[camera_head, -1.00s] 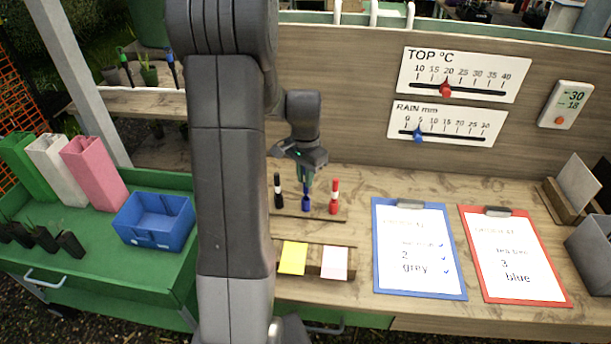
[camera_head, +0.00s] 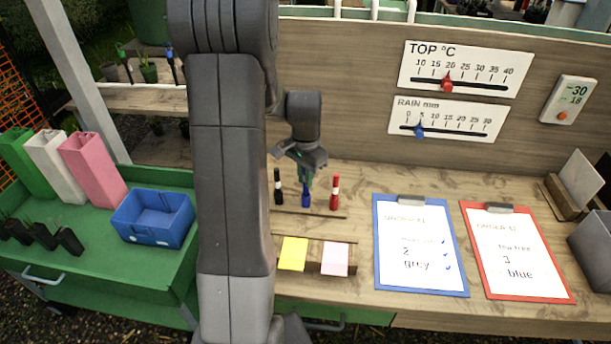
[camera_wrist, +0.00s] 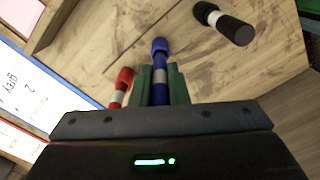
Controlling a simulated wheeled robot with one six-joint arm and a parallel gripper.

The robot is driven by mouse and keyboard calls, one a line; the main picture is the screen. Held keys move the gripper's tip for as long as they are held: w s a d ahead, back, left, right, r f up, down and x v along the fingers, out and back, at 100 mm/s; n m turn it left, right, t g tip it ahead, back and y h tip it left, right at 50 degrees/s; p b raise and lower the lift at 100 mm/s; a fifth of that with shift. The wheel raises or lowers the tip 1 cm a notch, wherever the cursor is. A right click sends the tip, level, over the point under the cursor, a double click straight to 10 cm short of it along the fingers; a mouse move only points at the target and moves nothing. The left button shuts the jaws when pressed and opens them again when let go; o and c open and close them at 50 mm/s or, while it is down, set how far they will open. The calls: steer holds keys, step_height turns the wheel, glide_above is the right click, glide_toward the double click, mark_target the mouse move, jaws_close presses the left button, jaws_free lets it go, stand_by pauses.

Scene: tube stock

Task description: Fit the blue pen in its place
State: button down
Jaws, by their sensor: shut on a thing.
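The blue pen (camera_head: 306,196) stands upright between the black pen (camera_head: 278,188) and the red pen (camera_head: 334,192) at the wooden pen rack (camera_head: 318,214) on the bench. My gripper (camera_head: 307,178) is above the rack and shut on the blue pen from above. In the wrist view the blue pen (camera_wrist: 160,68) lies between the green fingers, with the red pen (camera_wrist: 122,84) to the left and the black pen (camera_wrist: 226,24) at the upper right. I cannot tell whether the blue pen's lower end is seated in the rack.
Yellow notes (camera_head: 293,253) and pink notes (camera_head: 335,258) lie in front of the rack. A blue clipboard (camera_head: 380,270) and a red clipboard (camera_head: 484,270) lie to the right. A blue bin (camera_head: 150,238) stands on the green cart at left.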

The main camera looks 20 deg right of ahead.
steer(key=shift+f, duration=0.15)
steer(key=shift+f+b, duration=1.15)
steer(key=shift+f, duration=0.3)
steer(key=c, duration=1.3)
jaws_free()
steer(key=shift+r, duration=0.2)
